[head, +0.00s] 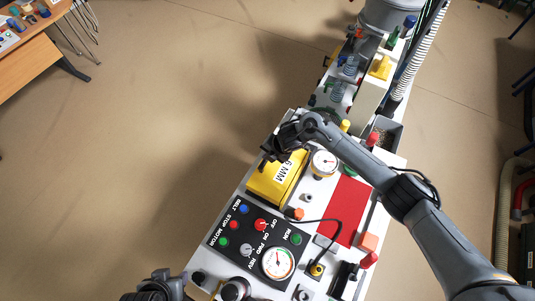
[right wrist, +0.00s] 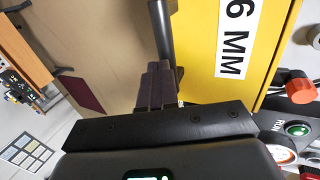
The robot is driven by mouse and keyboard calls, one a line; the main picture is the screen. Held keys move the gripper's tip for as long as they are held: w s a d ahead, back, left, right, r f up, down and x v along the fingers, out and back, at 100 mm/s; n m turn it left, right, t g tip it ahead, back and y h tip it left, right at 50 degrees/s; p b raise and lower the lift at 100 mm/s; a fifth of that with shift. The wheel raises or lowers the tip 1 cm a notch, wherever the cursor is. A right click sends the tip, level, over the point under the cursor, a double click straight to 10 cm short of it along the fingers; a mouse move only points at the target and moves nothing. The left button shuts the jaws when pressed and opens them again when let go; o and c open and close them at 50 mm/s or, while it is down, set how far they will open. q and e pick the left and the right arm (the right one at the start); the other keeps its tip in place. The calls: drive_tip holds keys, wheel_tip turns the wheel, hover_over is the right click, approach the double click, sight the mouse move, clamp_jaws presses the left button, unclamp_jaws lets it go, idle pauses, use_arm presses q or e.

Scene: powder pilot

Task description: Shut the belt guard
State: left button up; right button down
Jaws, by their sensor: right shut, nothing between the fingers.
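The belt guard seems to be the yellow cover (head: 279,180) with a "6 MM" label, on the machine's left side; in the right wrist view its yellow face (right wrist: 205,60) fills the upper right. Whether it is fully down I cannot tell. My right gripper (head: 268,158) is at the cover's far left corner. Its fingers (right wrist: 158,82) are shut and empty, beside a black bar (right wrist: 161,32) along the cover's edge; contact is unclear. A dark part of my left arm, perhaps its gripper (head: 155,287), shows at the bottom edge; its fingers cannot be made out.
A black control panel (head: 234,256) with buttons and a gauge (head: 278,263) lies in front of the cover. Another gauge (head: 324,162) and a red plate (head: 347,210) are to its right. The floor left of the machine is clear.

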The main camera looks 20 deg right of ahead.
drive_tip(key=w+a+r+p+v, duration=0.1)
drive_tip(key=w+a+p+v, duration=0.1)
drive_tip(key=v, duration=1.1)
drive_tip(key=shift+r, duration=0.4)
drive_tip(key=shift+s+d, duration=0.15)
